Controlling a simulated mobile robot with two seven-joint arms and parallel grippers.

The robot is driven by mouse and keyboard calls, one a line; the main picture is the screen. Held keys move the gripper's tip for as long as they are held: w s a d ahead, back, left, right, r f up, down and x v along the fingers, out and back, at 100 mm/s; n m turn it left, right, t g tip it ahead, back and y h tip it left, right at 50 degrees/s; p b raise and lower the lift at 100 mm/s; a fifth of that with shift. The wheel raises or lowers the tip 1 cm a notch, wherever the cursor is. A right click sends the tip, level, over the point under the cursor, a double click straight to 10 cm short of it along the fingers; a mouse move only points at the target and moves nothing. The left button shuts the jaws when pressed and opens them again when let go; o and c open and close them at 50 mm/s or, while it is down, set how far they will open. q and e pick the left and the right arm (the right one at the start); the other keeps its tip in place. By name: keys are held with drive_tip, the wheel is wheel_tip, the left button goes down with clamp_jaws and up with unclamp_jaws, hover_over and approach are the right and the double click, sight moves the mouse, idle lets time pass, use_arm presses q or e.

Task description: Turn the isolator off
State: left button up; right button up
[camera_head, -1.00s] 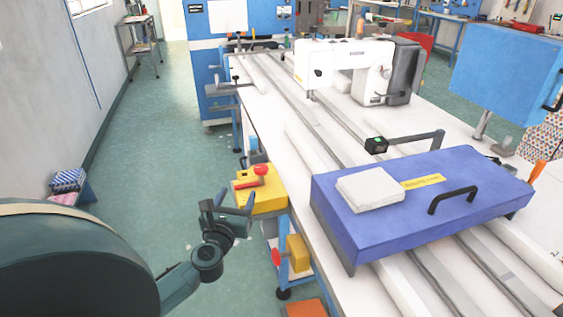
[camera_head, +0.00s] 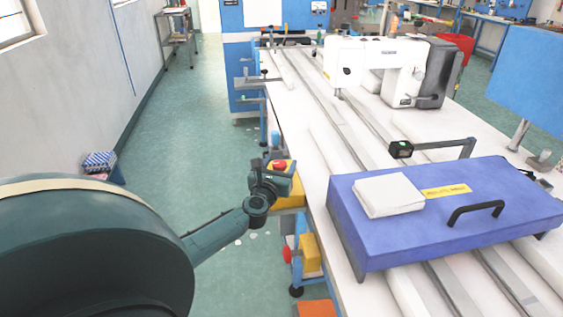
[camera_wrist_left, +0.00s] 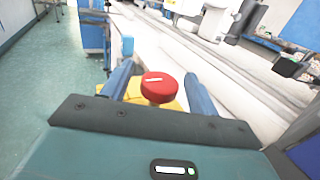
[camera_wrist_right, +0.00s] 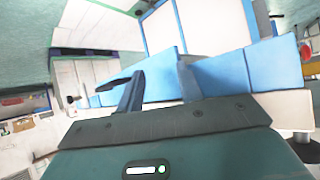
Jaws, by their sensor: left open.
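A round red knob (camera_wrist_left: 160,87) with a short white mark stands on a yellow box (camera_wrist_left: 140,90) in the left wrist view, and looks like the isolator. In the head view the knob (camera_head: 280,166) shows just behind my left gripper (camera_head: 270,180), with the yellow box (camera_head: 292,201) partly hidden by it. In the left wrist view my left gripper (camera_wrist_left: 157,74) is open, with its blue fingers on either side of the knob and visible gaps. My right gripper (camera_wrist_right: 160,70) shows only in its own wrist view, fingers apart, nothing between them.
A second yellow box (camera_head: 311,253) with a red button (camera_head: 287,255) sits lower on the table's side.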

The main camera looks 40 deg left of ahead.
use_arm(q)
drive_tip(key=shift+x, duration=0.95)
clamp_jaws()
